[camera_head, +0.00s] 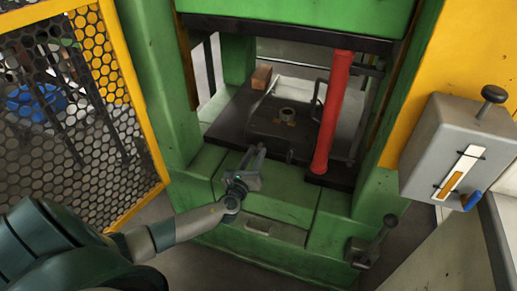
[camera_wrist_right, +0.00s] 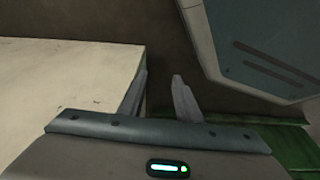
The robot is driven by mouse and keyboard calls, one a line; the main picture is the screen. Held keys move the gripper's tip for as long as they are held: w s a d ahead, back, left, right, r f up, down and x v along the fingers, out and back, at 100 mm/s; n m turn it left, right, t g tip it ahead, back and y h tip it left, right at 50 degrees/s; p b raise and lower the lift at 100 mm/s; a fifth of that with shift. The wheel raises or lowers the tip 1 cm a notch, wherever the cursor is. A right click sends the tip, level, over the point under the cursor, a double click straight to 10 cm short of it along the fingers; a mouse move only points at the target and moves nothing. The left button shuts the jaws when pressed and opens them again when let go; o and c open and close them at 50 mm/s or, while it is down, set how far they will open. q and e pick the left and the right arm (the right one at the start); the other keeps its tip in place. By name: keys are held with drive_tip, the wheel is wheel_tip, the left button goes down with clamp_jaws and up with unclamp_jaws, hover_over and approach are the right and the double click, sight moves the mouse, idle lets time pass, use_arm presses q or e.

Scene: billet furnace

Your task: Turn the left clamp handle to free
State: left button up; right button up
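A similar bar (camera_head: 317,98) stands on the right, beside a red cylinder. My left gripper (camera_head: 256,150) is open and empty, in front of the bed's near edge and below the left bar. It appears apart from the bar. My right gripper (camera_wrist_right: 160,90) is open with nothing between its fingers in the right wrist view; it does not show in the head view.
A red cylinder (camera_head: 333,115) stands upright at the bed's right. A brown block (camera_head: 261,77) sits at the back left. A grey control box (camera_head: 455,150) and a lower lever (camera_head: 375,243) are at right. A yellow-framed mesh guard (camera_head: 125,90) stands at left.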

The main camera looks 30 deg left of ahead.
sight(259, 147)
use_arm(q)
drive_tip(key=shift+x, duration=1.75)
